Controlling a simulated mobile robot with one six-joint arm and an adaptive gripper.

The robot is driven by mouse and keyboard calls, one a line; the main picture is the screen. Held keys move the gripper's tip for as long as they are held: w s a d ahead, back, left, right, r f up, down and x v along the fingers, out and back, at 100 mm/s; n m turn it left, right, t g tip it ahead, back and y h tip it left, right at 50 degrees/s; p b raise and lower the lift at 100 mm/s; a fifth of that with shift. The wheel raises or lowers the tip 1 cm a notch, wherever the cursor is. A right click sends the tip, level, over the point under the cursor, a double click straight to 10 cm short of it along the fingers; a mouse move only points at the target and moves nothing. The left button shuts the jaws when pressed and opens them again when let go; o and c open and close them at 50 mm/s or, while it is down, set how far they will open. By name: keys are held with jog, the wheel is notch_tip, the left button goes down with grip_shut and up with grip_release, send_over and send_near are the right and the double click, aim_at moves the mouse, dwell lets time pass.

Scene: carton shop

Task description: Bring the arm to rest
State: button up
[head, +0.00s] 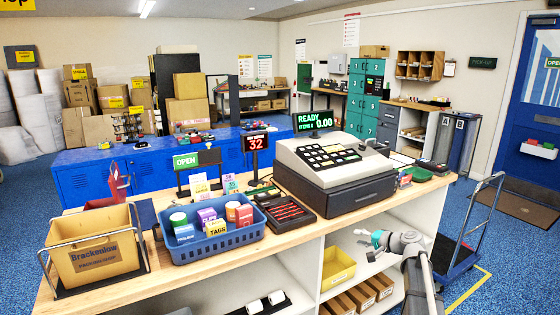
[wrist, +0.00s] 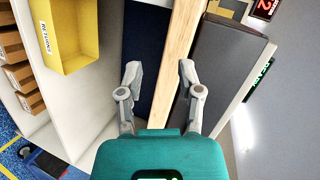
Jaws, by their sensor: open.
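My gripper (head: 372,238) is in front of the counter's open shelves, below the cash register, at the lower right of the head view. In the wrist view my gripper (wrist: 158,78) has its two grey fingers spread apart, with nothing between them. The wooden counter edge (wrist: 175,60) runs beyond the fingers, beside the dark side of the register (wrist: 215,75). I cannot tell how far the fingertips are from the counter. My arm comes in from the bottom right of the head view.
The cash register (head: 330,170) stands on the counter (head: 190,262). A blue basket (head: 215,237) of goods and a tan Brackenlow bin (head: 92,257) stand to its left. A yellow bin (head: 338,268) sits on the shelf near my gripper. A blue hand cart (head: 462,250) stands on the right.

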jog(key=s+a+f+n+g+h, duration=0.2)
jog(key=s+a+f+n+g, duration=0.15)
jog(key=s+a+f, duration=0.35)
jog(key=s+a+f+n+g+h, duration=0.2)
jog(key=s+a+g, duration=0.2)
jog(key=s, duration=0.5)
jog(key=s+f+n+g+h, duration=0.25)
jog(key=s+h, duration=0.25)
jog(key=s, duration=0.8)
notch_tip(320, 180, up, 12)
jog(key=p, duration=1.3)
jog(key=shift+m+h, duration=0.3)
jog(key=shift+a, duration=0.15)
